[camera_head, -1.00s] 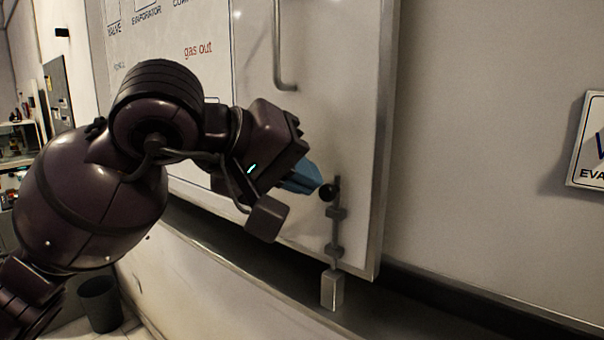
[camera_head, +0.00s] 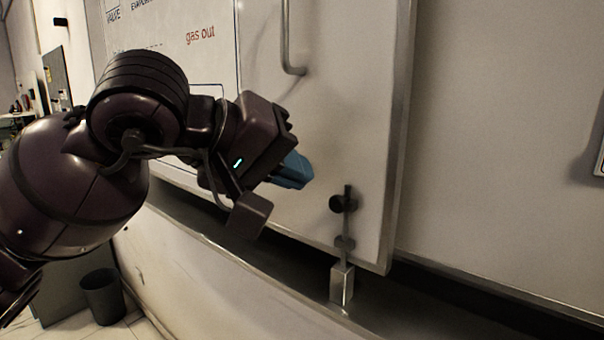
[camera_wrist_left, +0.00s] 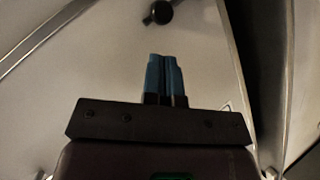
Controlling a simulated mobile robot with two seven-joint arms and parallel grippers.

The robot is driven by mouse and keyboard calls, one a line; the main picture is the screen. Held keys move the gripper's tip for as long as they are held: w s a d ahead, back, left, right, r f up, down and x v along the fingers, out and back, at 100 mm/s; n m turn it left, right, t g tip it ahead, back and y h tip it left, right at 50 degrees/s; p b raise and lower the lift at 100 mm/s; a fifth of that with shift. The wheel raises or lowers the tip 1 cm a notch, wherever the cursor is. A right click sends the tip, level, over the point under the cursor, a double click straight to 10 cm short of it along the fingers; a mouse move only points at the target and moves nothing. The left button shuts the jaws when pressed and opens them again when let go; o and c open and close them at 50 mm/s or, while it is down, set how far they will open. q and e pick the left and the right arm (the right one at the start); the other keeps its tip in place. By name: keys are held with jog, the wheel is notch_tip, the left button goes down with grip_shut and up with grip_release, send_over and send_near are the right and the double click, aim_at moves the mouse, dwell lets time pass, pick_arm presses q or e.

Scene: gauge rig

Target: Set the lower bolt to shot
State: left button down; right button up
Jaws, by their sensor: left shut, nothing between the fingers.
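The lower bolt (camera_head: 348,222) is a thin dark upright rod with a round black knob (camera_head: 343,203), near the bottom right of the white door panel. The knob sits at the upper guide and mostly hides it. The rod's lower end meets the metal keeper box (camera_head: 342,283) on the ledge below; its tip cannot be seen. My left gripper (camera_head: 303,173) has blue fingers, shut and empty, up and left of the knob and apart from it. In the left wrist view, the closed fingertips (camera_wrist_left: 164,58) point toward the knob (camera_wrist_left: 160,12), with a gap between. My right gripper is not in view.
A bar handle (camera_head: 288,45) stands out from the panel above my gripper. A ledge (camera_head: 255,262) runs below the panel. A dark bin (camera_head: 103,298) stands on the floor at lower left.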

pick_arm(q)
jog(key=v, duration=1)
jog(key=shift+a+r, duration=0.2)
jog(key=shift+a, duration=0.1)
jog(key=shift+w+n, duration=0.1)
jog(key=shift+n, duration=0.2)
